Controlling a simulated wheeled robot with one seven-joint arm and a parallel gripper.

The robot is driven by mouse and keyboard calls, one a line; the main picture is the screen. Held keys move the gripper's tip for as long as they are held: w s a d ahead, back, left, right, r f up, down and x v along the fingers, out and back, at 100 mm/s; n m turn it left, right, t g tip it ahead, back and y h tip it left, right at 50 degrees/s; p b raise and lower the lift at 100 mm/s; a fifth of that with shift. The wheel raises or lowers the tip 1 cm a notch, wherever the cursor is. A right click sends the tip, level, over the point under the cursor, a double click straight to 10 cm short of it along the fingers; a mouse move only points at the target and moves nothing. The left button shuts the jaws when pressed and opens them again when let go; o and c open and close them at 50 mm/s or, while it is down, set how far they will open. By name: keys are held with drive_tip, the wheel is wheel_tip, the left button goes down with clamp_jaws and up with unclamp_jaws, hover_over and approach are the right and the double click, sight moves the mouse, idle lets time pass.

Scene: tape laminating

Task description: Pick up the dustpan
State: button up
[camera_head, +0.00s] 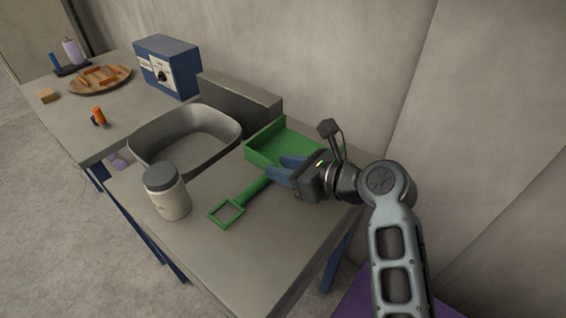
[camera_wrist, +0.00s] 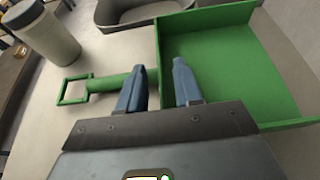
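The green dustpan (camera_head: 287,144) lies on the near table, its pan toward the wall and its handle (camera_head: 255,188) pointing toward the table's front, ending in a square loop. In the wrist view the pan (camera_wrist: 225,62) fills the upper right and the handle (camera_wrist: 108,82) runs to the left. My gripper (camera_head: 281,170) is over the dustpan near where the handle meets the pan. Its two blue fingers (camera_wrist: 160,85) are apart, with the pan's side wall showing between and beyond them. The fingers hold nothing that I can see. Whether they touch the dustpan is unclear.
A grey basin (camera_head: 185,137) and a lidded jar (camera_head: 167,192) stand left of the dustpan. A grey block (camera_head: 240,100) stands behind, by the wall. The far table holds a blue box (camera_head: 168,66), a wooden plate (camera_head: 100,80) and an orange-handled item (camera_head: 99,116). The table's front right is clear.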

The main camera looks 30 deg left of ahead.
clamp_jaws()
drive_tip(key=shift+r, duration=0.15)
idle(0.4)
